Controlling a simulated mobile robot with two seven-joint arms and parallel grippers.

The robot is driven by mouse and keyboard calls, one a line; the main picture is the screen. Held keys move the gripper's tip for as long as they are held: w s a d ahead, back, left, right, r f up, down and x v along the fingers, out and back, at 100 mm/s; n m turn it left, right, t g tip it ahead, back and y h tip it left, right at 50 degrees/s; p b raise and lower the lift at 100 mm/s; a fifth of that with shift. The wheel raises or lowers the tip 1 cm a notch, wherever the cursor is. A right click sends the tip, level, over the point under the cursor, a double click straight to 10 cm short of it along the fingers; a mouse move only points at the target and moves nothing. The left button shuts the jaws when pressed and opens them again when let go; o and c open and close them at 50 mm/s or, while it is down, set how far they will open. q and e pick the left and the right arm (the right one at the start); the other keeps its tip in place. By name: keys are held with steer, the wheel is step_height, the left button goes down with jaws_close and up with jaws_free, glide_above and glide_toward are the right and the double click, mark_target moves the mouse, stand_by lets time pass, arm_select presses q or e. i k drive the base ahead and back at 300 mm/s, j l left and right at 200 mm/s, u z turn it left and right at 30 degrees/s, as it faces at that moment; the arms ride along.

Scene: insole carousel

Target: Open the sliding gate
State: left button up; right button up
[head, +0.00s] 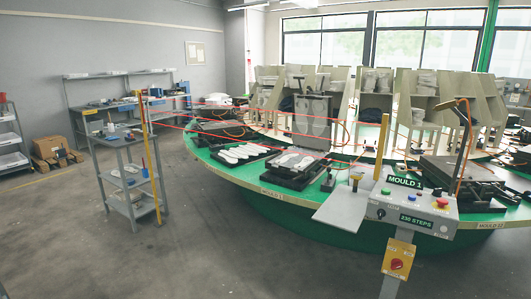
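A tall yellow post (148,140) stands at the left beside a grey trolley. A second yellow post (381,147) stands at the right, behind the control panel. Thin red lines (270,131) run between the two posts, in front of the green round carousel (230,178). They look like the barrier or gate here; I cannot make out a handle or tell clearly whether they form a sliding gate. The span between the posts looks closed off by the lines. Neither of my grippers is in view.
A control panel (413,207) with coloured buttons stands at the front right, with a yellow emergency-stop box (397,258) below it. A grey trolley (130,182) stands at the left. Moulds with white insoles (297,162) lie on the carousel. The front left floor is clear.

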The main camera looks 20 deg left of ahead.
mark_target(84, 113)
steer(key=i+j+u, duration=0.3)
steer(key=i+u, duration=0.15)
steer(key=i+j+u, duration=0.1)
steer(key=i+u, duration=0.8)
steer(key=i+j+u, duration=0.15)
steer(key=i+u, duration=0.6)
steer(key=i, duration=0.25)
steer(key=i+l+u, duration=0.25)
steer(key=i+u, duration=0.25)
steer(key=i, duration=1.4)
steer(key=i+j+z, duration=0.15)
steer(key=i, duration=2.65)
steer(key=i+u, duration=0.15)
steer(key=i, duration=1.3)
steer(key=i+z, duration=0.25)
steer(key=i, duration=0.45)
steer(key=i+j+z, duration=0.25)
steer(key=i, duration=0.45)
steer(key=i+l+z, duration=0.15)
steer(key=i+z, duration=0.3)
steer(key=i, duration=0.35)
steer(key=i+j+z, duration=0.1)
steer(key=i+z, duration=0.3)
steer(key=i, duration=0.45)
